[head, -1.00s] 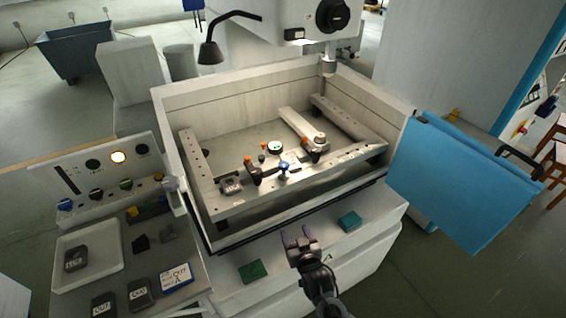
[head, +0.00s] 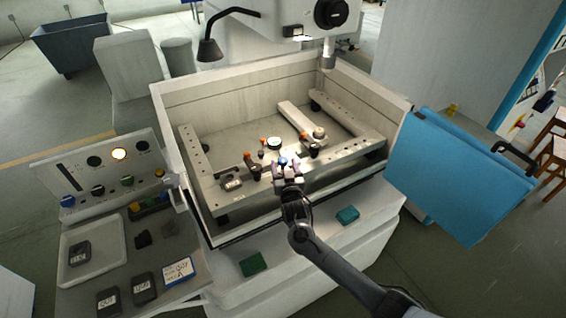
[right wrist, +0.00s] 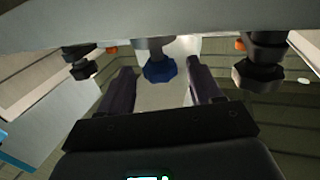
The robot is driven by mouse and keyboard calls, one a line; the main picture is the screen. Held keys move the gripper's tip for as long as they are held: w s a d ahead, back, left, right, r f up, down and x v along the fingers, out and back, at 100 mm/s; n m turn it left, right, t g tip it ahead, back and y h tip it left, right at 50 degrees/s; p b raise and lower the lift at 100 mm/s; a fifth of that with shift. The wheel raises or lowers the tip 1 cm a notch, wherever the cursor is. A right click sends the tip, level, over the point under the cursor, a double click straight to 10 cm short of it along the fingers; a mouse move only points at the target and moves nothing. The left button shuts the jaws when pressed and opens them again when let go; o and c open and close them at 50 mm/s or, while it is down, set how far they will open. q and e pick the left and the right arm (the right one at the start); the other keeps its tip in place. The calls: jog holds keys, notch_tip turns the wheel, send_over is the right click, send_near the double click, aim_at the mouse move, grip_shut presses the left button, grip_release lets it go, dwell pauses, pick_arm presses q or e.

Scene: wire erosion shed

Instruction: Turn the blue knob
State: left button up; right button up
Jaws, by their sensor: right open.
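The blue knob (head: 283,161) stands at the front rail of the open tank. In the right wrist view the lobed blue knob (right wrist: 160,71) shows between the finger ends, with clear gaps on both sides. My right gripper (head: 285,170) is open and reaches over the tank's front edge to the knob, hiding its lower part in the head view. My left gripper is not in view.
Dark clamps with orange tips (head: 249,155) stand on the rail close to both sides of the knob. A round dial (head: 274,143) sits just behind. The tank wall (head: 177,171) surrounds them. A blue panel (head: 452,180) is at right, a control panel (head: 107,170) at left.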

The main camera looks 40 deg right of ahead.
jog(key=shift+x, duration=1.25)
jog(key=c, duration=1)
jog(key=shift+c, duration=0.2)
